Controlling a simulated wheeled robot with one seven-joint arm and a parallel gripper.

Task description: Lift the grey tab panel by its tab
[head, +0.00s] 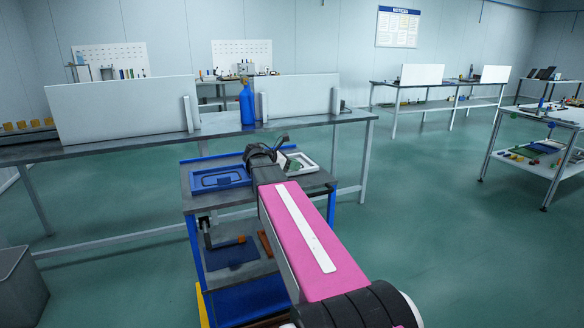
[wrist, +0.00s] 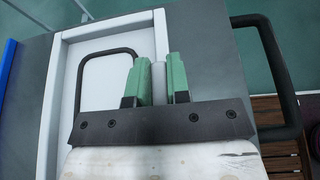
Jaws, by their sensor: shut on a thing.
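In the wrist view, my gripper (wrist: 155,82) has its two green fingers closed on a light grey upright piece (wrist: 158,78). This piece lines up with the right side of a pale frame (wrist: 58,70); I cannot tell for certain whether it is the panel's tab or the frame's wall. Inside the frame lies a pale flat surface (wrist: 108,85) with a black loop on it. The gripper's dark bar hides the lower part. In the head view, my gripper (head: 263,152) is over the cart top, and my arm hides much of the pale frame (head: 306,162).
A blue tray (head: 220,178) lies on the cart top (head: 205,204) to the left. A black cart handle (wrist: 275,75) rises right of the frame. A long bench (head: 90,150) behind carries white boards and a blue bottle (head: 247,104). A bin (head: 20,290) stands lower left.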

